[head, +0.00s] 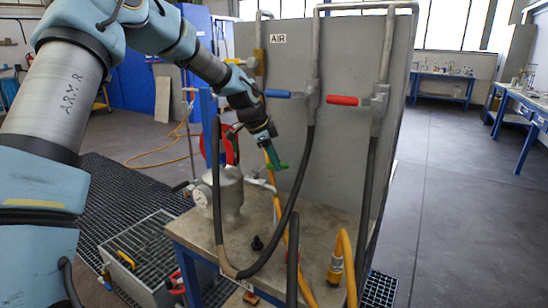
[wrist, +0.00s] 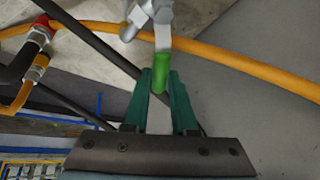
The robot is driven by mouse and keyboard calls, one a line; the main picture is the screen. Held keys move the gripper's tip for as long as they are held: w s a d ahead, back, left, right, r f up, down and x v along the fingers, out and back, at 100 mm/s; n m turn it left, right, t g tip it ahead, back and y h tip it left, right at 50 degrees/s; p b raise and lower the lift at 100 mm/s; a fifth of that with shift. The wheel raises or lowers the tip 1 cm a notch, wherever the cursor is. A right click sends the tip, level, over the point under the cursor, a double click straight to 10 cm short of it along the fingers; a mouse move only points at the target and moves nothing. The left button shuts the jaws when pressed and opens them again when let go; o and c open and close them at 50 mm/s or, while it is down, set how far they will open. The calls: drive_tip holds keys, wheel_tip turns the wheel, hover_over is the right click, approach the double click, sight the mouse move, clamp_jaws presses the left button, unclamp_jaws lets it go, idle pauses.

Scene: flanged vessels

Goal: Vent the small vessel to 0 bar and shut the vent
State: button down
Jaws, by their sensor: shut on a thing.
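The small vessel (head: 225,196) is a silver metal tank on the bench, left of the upright grey panel. A green-handled valve lever (head: 283,166) shows near the vessel's top right. My gripper (head: 273,160) reaches down to this lever from the upper left. In the wrist view, the green lever grip (wrist: 161,76) sits between the green fingers of my gripper (wrist: 161,88), which are shut on it. The lever's metal body (wrist: 150,18) is above the fingertips. I cannot read any pressure gauge, and I cannot tell whether the valve is open or shut.
The grey panel (head: 345,150) carries a blue-handled valve (head: 278,94) and a red-handled valve (head: 343,100) near an AIR label. A black hose (head: 287,215) and a yellow hose (head: 350,265) hang around the bench (head: 325,292). Floor on the right is clear.

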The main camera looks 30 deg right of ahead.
drive_tip(key=shift+s+a+m+g+y+p, duration=0.15)
drive_tip(key=shift+s+a+m+g+p, duration=0.35)
drive_tip(key=shift+m, duration=0.75)
drive_tip(key=shift+s+a+m+g+y+p, duration=0.25)
drive_tip(key=shift+s+a+m+g, duration=0.25)
drive_tip(key=shift+m, duration=0.8)
drive_tip(key=shift+s+a+m+g+y+p, duration=0.1)
drive_tip(key=shift+s+a+m+g+p, duration=0.4)
drive_tip(key=shift+m, duration=0.75)
drive_tip(key=shift+w, duration=0.15)
drive_tip(key=c, duration=0.7)
unclamp_jaws()
drive_tip(key=b+v, duration=0.3)
drive_tip(key=v, duration=0.7)
drive_tip(key=shift+w+a+r, duration=0.1)
drive_tip(key=shift+w+r, duration=0.05)
drive_tip(key=shift+r, duration=0.2)
drive_tip(key=shift+f, duration=0.1)
